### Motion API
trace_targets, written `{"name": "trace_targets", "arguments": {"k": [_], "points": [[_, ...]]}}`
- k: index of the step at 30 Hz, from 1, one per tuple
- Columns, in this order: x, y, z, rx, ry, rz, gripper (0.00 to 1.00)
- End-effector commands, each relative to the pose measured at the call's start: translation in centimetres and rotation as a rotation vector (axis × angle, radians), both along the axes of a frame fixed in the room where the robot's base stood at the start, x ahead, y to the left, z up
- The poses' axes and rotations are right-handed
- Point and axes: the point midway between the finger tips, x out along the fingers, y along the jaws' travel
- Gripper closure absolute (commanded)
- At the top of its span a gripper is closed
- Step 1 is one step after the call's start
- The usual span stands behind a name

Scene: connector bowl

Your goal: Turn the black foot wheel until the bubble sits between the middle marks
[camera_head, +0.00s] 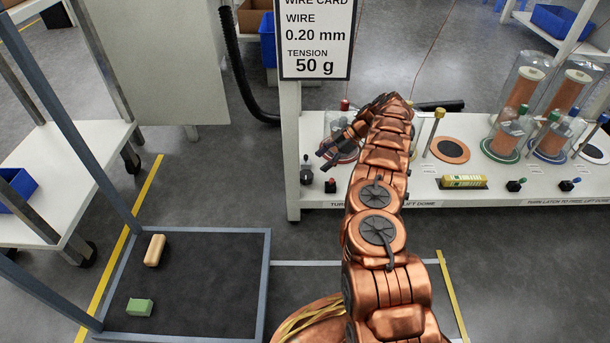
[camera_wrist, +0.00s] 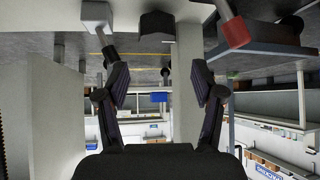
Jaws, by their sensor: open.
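My gripper (camera_head: 330,148) reaches left over the white bench at the left station; in the wrist view its two dark fingers (camera_wrist: 162,88) are apart with nothing between them. A yellow level with a pale vial (camera_head: 462,182) lies near the bench's front edge, right of my arm; its bubble is too small to make out. A small black knob (camera_head: 306,176) stands at the bench's left front corner, just beyond my fingers; I cannot tell whether it is the foot wheel. A dark rounded part (camera_wrist: 157,25) shows beyond the fingers in the wrist view.
A dome with a copper spool (camera_head: 520,90) stands to the right. The sign (camera_head: 315,40) hangs behind. A dark framed mat (camera_head: 200,280) lies at lower left.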

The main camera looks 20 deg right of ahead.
Motion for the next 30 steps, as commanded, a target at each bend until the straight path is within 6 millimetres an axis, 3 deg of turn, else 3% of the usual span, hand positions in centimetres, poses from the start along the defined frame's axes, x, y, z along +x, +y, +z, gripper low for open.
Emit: {"name": "trace_targets", "arguments": {"k": [8, 24, 30], "points": [[0.1, 0.3, -0.9, 0.000, 0.000, -0.003, 0.32], [1.0, 5.0, -5.7, 0.000, 0.001, 0.000, 0.32], [1.1, 5.4, -6.0, 0.000, 0.000, 0.000, 0.32]]}}
